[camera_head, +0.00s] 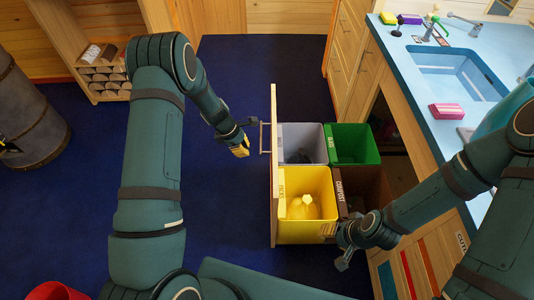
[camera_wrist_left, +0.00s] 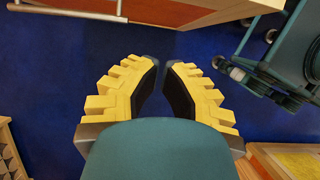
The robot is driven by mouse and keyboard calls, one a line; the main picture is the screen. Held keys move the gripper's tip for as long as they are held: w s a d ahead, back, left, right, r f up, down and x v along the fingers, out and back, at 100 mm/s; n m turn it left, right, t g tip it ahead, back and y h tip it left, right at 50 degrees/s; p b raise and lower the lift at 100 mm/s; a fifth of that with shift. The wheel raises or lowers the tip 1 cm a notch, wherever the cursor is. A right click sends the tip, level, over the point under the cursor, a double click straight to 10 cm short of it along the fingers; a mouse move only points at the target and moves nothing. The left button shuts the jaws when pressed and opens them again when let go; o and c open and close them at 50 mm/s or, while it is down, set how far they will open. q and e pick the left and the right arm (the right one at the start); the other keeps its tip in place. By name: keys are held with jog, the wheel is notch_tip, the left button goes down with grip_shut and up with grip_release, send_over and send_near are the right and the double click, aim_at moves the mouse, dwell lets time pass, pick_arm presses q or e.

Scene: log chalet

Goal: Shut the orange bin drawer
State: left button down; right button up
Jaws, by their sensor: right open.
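The bin drawer stands pulled out from under the counter. Its orange-tan wooden front (camera_head: 274,190) faces left and carries a bar handle (camera_head: 263,138). Inside are a grey bin (camera_head: 302,134), a green bin (camera_head: 366,134), a yellow bin (camera_head: 327,182) holding a yellow bag, and a dark brown bin marked compost (camera_head: 340,192). My left gripper (camera_head: 241,147) is just left of the handle, apart from it and empty. In the left wrist view its yellow fingers (camera_wrist_left: 163,75) have a gap between them. My right gripper (camera_head: 335,246) is open by the drawer's near right corner.
The blue counter (camera_head: 408,60) with its sink (camera_head: 460,75) runs along the right, with a pink sponge (camera_head: 447,111) on it. A wooden shelf (camera_head: 104,75) and a grey barrel (camera_head: 30,120) stand at left. The blue floor left of the drawer is clear.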

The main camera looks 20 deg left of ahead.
pick_arm(q)
jog(key=w+d+f+b, duration=0.1)
jog(key=d+f+b, duration=0.1)
jog(key=d+f, duration=0.5)
jog(key=shift+w+f, duration=0.4)
jog(key=shift+f, duration=0.65)
pick_arm(e)
jog(key=shift+f, duration=1.15)
pick_arm(q)
jog(key=shift+d, duration=0.15)
